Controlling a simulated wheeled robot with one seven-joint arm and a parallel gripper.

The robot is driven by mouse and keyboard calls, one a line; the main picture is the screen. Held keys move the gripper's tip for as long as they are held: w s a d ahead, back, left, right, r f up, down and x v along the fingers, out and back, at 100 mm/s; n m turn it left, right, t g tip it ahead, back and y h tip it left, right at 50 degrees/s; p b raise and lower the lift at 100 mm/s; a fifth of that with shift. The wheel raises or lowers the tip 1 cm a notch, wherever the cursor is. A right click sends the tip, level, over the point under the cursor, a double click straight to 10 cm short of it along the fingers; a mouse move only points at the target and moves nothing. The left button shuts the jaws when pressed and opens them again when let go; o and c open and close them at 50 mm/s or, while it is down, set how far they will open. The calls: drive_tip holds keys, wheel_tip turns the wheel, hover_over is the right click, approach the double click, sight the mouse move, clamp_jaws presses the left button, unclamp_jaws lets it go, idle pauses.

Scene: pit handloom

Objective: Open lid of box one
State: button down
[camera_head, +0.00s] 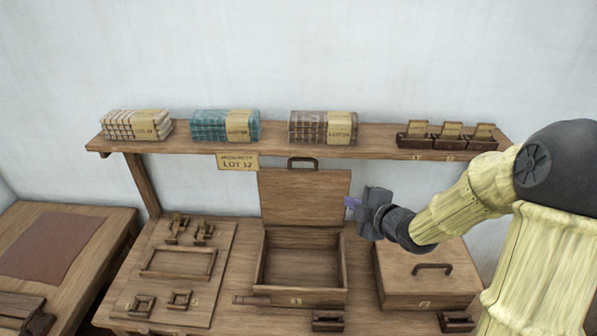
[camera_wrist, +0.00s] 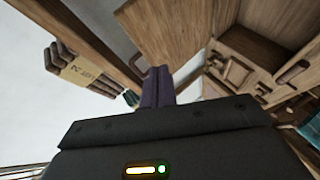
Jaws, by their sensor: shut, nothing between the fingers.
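A wooden box (camera_head: 297,297) with a small pale label stands open and empty at the middle of the table in the head view; I take it for box one, but the label is too small to read surely. Its lid (camera_head: 300,197) stands upright at the back, with a dark handle (camera_head: 303,163) on its top edge near the shelf. My gripper (camera_head: 352,202) is at the right edge of the raised lid, its fingers shut with nothing between them. Whether they touch the lid is unclear. The fingers (camera_wrist: 157,86) also show in the wrist view, before wooden panels.
A second wooden box (camera_head: 430,285) with its lid down and a handle on top stands at the right, below my arm. A shelf (camera_head: 275,143) with folded cloths runs above the table. A board with small wooden parts (camera_head: 178,262) lies at the left.

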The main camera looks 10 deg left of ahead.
drive_tip(key=s+d+f+m+g+h, duration=0.3)
drive_tip(key=s+d+m+h, duration=0.4)
drive_tip(key=s+d+m, duration=0.4)
drive_tip(key=s+d+m+g+h, duration=0.1)
drive_tip(key=s+m+g, duration=0.3)
drive_tip(key=s+m, duration=0.5)
drive_tip(key=shift+s+d+f+m+g, duration=0.4)
drive_tip(key=shift+f+m, duration=0.05)
drive_tip(key=shift+m, duration=0.25)
